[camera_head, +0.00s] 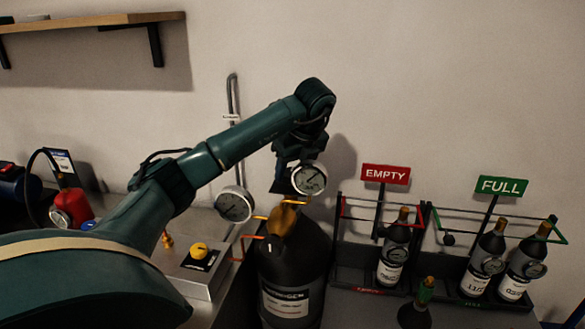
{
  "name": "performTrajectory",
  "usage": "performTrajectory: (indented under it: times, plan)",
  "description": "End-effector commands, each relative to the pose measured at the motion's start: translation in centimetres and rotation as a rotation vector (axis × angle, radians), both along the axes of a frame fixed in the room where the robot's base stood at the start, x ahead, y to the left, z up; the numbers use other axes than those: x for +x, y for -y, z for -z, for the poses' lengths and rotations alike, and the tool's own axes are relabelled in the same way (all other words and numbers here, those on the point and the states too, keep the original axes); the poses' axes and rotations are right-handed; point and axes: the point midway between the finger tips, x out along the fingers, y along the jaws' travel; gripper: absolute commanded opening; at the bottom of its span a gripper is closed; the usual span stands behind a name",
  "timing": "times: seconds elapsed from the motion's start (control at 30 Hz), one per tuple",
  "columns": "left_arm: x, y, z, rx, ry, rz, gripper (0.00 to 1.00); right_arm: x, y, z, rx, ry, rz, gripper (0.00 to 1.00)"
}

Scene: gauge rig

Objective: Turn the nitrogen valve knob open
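A large black cylinder (292,262) stands at the lower middle, with a white label that seems to read nitrogen. A bronze-gold valve part (283,219) sits on its top. My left arm reaches in from the left, and my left gripper (287,186) points down just above that valve part. Its fingers are dark and partly hidden behind a round gauge, so I cannot tell whether they are open or touch the valve. The knob itself cannot be made out clearly. The round white gauge (309,178) is right beside the gripper. My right gripper is not in view.
A second gauge (235,204) stands left of the cylinder. A yellow knob (199,250) is on a metal bench. Racks with a red EMPTY sign (385,175) and green FULL sign (502,186) hold small bottles at right. A dark-based small bottle (425,291) stands in front. A shelf (95,22) is upper left.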

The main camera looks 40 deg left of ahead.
Motion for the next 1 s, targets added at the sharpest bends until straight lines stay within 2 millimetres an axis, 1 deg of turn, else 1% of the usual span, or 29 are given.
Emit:
performTrajectory:
  times: [0.03,0.2,0.23,0.43,0.53,0.63,0.83,1.0]
  plan:
    - [0.0,0.0,-0.1,0.000,0.001,-0.001,0.53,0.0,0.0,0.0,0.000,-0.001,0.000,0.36]
    - [0.0,0.0,0.0,-0.001,-0.002,0.001,0.67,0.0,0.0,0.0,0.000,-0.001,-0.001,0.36]
    - [0.0,0.0,0.0,-0.001,-0.002,0.001,0.69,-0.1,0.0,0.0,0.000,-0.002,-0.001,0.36]
    - [0.0,0.0,0.0,0.000,-0.002,0.002,0.69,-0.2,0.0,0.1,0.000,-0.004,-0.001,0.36]
    - [0.0,0.2,-0.4,-0.001,-0.002,0.004,0.69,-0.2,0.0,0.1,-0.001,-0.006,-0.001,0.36]
    - [-0.1,0.5,-1.5,0.001,0.000,0.003,0.69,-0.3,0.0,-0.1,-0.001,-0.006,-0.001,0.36]
    - [-0.5,1.7,-5.0,0.003,0.003,0.003,0.69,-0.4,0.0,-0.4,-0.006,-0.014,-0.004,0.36]
    - [-0.7,2.8,-7.2,0.002,0.005,0.003,0.69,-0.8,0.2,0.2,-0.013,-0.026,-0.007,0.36]
